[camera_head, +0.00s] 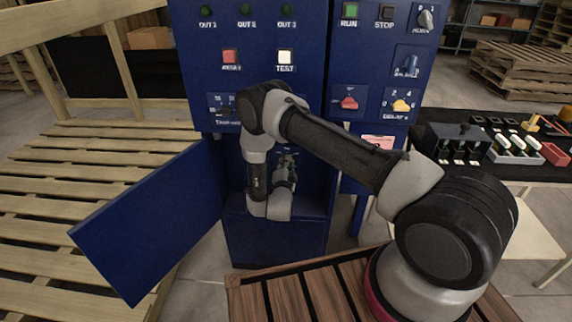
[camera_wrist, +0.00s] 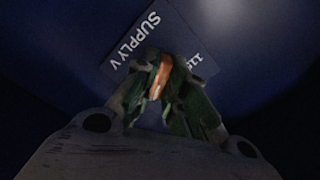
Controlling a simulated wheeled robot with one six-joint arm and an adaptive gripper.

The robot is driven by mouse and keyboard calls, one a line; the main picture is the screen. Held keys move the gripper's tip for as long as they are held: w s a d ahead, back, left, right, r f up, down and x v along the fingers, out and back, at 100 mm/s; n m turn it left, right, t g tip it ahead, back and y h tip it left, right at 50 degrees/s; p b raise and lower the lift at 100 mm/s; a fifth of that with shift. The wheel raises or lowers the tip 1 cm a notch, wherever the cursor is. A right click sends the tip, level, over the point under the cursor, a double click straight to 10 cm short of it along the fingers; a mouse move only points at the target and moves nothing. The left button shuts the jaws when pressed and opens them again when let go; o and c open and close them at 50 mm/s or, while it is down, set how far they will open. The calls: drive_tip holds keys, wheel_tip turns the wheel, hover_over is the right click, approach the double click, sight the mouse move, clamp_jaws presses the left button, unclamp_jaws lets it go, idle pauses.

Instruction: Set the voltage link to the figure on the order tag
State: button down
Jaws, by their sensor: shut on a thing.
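The blue cabinet (camera_head: 275,240) has its lower compartment open, and my gripper (camera_head: 284,170) reaches inside it. In the wrist view my gripper (camera_wrist: 165,85) is shut on a small orange voltage link (camera_wrist: 160,76). Behind the link is a plate marked "SUPPLY V" (camera_wrist: 140,42), with a figure that seems to read "115" at its right end. The fingers hide the middle of the plate, so I cannot tell whether the link is seated. A pink tag (camera_head: 378,141), perhaps the order tag, is on the cabinet's right part; its writing is too small to read.
The open blue door (camera_head: 150,225) stands out to the left of the compartment. Buttons and knobs, including a red knob (camera_head: 349,103), are above. A dark table (camera_head: 545,172) with trays of parts is at the right. Wooden pallets (camera_head: 90,165) lie at the left.

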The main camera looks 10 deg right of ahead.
drive_tip(key=shift+w+r, duration=0.1)
drive_tip(key=shift+w, duration=0.05)
drive_tip(key=c, duration=1.5)
unclamp_jaws()
drive_tip(key=shift+o, duration=0.2)
drive_tip(key=v, duration=1.2)
